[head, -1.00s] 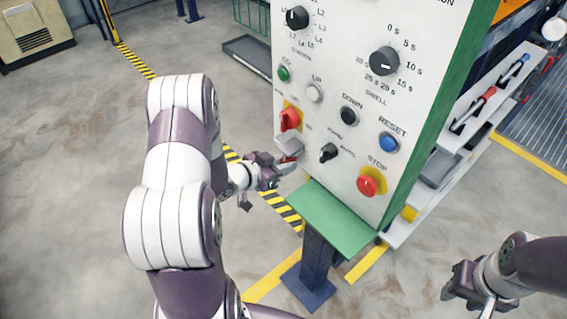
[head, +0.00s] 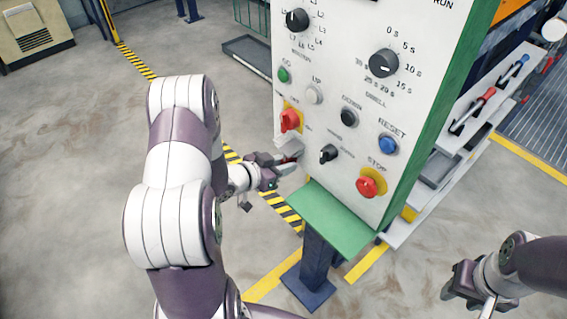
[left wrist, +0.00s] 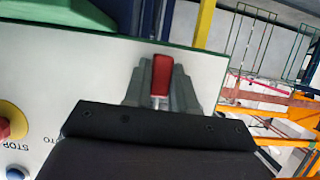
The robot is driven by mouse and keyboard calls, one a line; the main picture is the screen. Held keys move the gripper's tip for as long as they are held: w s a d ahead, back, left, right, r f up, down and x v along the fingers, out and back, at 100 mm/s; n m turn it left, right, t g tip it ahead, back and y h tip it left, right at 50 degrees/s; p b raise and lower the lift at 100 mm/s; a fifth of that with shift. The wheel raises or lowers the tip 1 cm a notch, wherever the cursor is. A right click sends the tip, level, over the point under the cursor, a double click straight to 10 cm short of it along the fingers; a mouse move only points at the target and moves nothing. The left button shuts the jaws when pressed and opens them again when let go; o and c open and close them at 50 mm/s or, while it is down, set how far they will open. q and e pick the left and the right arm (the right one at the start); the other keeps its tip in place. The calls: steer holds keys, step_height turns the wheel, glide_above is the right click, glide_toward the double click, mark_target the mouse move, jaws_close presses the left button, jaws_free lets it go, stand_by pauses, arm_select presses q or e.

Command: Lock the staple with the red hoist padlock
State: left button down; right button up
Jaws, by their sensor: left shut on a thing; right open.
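In the left wrist view the red padlock (left wrist: 162,76) shows between the grey fingers of my left gripper (left wrist: 161,92), with a short silvery part below its red body. My left gripper (head: 287,163) is shut on it, close to the lower left edge of the control panel (head: 340,108). In the head view only a little red shows at the fingertips. A light grey block (head: 289,145) sits on the panel just above them; I cannot tell the staple's shape or whether the padlock touches it. My right gripper (head: 466,290) is open and empty at the lower right, away from the panel.
A red switch (head: 290,120) on a yellow plate is just above my left gripper. A black selector (head: 328,153) and red stop button (head: 367,187) are to the right. A green ledge (head: 335,218) juts out below. A shelf with tools (head: 470,110) stands behind the panel.

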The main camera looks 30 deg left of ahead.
arm_select(q)
steer(key=c, duration=0.8)
jaws_free()
steer(key=shift+c, duration=0.2)
